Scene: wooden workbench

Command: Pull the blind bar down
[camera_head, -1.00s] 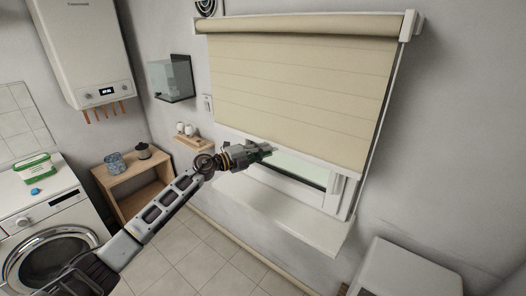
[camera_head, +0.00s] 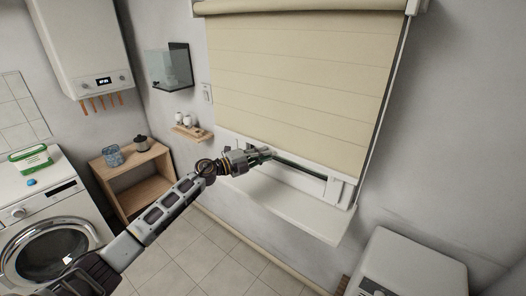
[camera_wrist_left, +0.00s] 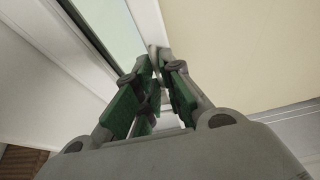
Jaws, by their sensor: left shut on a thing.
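The cream roller blind (camera_head: 300,80) hangs over the window in the head view, its lower edge just above the sill. Its pale bottom bar (camera_head: 290,158) runs along this edge, partly hidden behind my left gripper. My left gripper (camera_head: 265,154) is at the left part of the bar and shut on it. In the left wrist view the green-padded fingers (camera_wrist_left: 153,82) close around the white bar (camera_wrist_left: 147,22), with the blind fabric (camera_wrist_left: 235,50) to the right. The fingers hide the gripped part of the bar. My right gripper is out of view.
A narrow strip of window glass (camera_head: 302,169) shows below the blind. The white sill (camera_head: 285,207) juts out beneath it. A small shelf with cups (camera_head: 190,132) is on the wall to the left. A white appliance (camera_head: 415,270) stands at the lower right.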

